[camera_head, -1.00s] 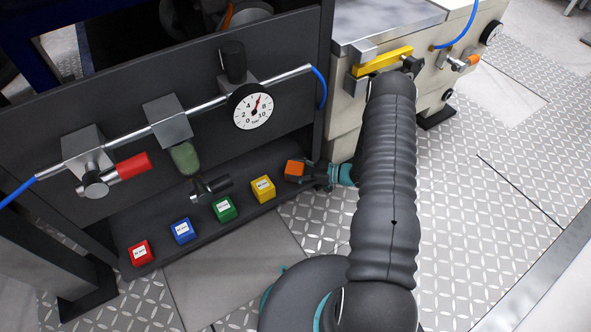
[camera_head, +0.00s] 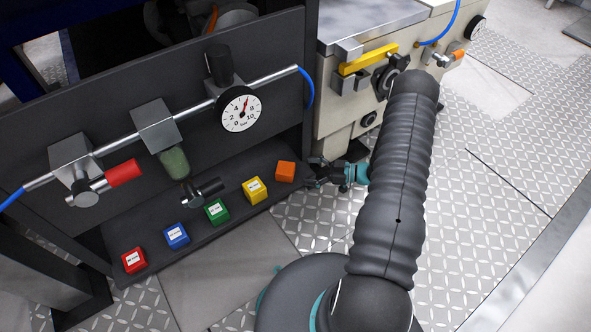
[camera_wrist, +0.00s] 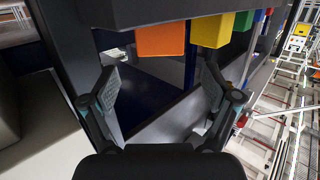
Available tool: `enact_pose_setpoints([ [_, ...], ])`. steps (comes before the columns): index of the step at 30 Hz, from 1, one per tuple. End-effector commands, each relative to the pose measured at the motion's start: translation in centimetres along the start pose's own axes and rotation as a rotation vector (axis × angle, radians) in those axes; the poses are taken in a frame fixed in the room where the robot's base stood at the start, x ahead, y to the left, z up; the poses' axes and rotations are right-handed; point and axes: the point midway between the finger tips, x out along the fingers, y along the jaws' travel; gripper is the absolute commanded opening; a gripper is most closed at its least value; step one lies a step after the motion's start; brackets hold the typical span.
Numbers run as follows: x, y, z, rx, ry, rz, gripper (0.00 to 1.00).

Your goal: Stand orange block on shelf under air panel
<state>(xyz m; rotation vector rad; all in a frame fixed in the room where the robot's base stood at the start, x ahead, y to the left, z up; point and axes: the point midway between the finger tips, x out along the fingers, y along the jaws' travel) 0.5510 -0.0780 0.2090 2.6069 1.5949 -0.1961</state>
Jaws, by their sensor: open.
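The orange block (camera_head: 285,171) stands on the dark shelf (camera_head: 160,240) under the air panel (camera_head: 150,85), at the shelf's right end beside the yellow block. The orange block also shows in the wrist view (camera_wrist: 160,38), beyond the fingers. My gripper (camera_head: 316,172) is just right of the orange block, apart from it. In the wrist view my gripper (camera_wrist: 160,85) has its fingers spread wide with nothing between them.
A yellow block (camera_head: 255,190), a green block (camera_head: 216,211), a blue block (camera_head: 176,236) and a red block (camera_head: 134,260) stand in a row on the shelf. A pressure gauge (camera_head: 241,112) and valves hang above. A beige cabinet (camera_head: 345,110) is close behind my gripper.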

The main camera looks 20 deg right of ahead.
Motion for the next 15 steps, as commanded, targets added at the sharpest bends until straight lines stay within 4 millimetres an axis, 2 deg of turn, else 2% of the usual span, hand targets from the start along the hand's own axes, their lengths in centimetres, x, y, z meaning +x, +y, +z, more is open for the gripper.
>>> enact_pose_setpoints([
  [3, -1.9, 0.1, 0.0, 0.000, 0.000, 0.002, 0.87],
  [6, -2.9, 0.0, 0.0, 0.001, 0.000, 0.002, 0.87],
  [15, -3.7, 0.0, 0.0, 0.001, 0.001, -0.001, 0.87],
])
